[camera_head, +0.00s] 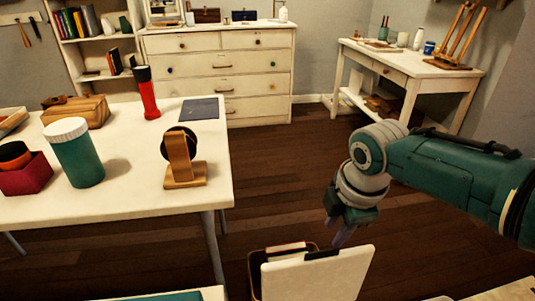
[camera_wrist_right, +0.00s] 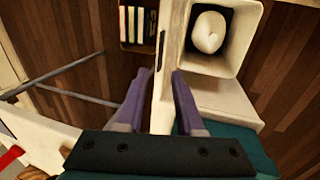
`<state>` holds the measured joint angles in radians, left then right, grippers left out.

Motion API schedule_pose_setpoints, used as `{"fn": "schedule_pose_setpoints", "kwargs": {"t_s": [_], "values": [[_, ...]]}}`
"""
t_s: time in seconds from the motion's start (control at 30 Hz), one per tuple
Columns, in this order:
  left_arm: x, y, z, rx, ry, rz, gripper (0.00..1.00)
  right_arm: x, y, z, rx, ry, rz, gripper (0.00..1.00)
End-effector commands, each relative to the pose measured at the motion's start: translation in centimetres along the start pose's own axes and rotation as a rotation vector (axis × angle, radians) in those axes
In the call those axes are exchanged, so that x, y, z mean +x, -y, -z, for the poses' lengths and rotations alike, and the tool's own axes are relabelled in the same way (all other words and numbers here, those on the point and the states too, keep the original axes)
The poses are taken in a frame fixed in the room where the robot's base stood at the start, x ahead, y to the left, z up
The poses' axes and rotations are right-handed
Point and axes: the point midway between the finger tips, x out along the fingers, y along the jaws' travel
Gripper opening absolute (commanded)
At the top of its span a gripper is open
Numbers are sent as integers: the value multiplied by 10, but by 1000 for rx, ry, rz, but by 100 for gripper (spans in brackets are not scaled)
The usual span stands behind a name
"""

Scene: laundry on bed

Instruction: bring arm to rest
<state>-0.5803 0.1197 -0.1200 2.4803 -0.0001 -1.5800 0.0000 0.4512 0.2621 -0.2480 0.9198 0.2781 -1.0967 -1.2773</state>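My right arm (camera_head: 450,175) comes in from the right in the head view, with its gripper (camera_head: 343,236) pointing down over the floor area right of the table. In the right wrist view, the two purple fingers of the gripper (camera_wrist_right: 161,78) are apart. The edge of an upright white panel (camera_wrist_right: 168,50) shows between them, but I cannot tell whether the fingertips reach down around it. In the head view the panel (camera_head: 318,278) stands just below the fingers. My left gripper is in neither view.
A brown bin (camera_head: 256,272) with books stands beside the panel; a white bin (camera_wrist_right: 228,68) holds a pale round thing. The white table (camera_head: 120,205) at left carries a green jar (camera_head: 75,155), a red flashlight (camera_head: 146,95) and a wooden stand (camera_head: 182,165). Floor (camera_head: 290,160) between furniture is clear.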

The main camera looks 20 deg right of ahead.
Motion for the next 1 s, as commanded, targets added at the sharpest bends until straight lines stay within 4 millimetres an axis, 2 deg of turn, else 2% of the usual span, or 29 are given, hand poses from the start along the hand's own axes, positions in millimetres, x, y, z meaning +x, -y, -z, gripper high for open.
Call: {"fn": "schedule_pose_setpoints", "kwargs": {"t_s": [0.3,0.37,0.47,0.57,0.7,0.8,1.0], "values": [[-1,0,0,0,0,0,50,-1,0,0,2,-1,0,36],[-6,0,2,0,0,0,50,-6,3,3,13,-4,0,36],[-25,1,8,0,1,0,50,-27,14,13,68,-18,3,36],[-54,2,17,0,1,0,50,-64,35,29,179,-41,8,36],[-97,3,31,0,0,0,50,-133,71,45,405,-71,16,36],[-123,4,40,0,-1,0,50,-185,94,50,580,-86,18,36],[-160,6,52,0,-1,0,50,-272,125,46,886,-101,18,36]]}}
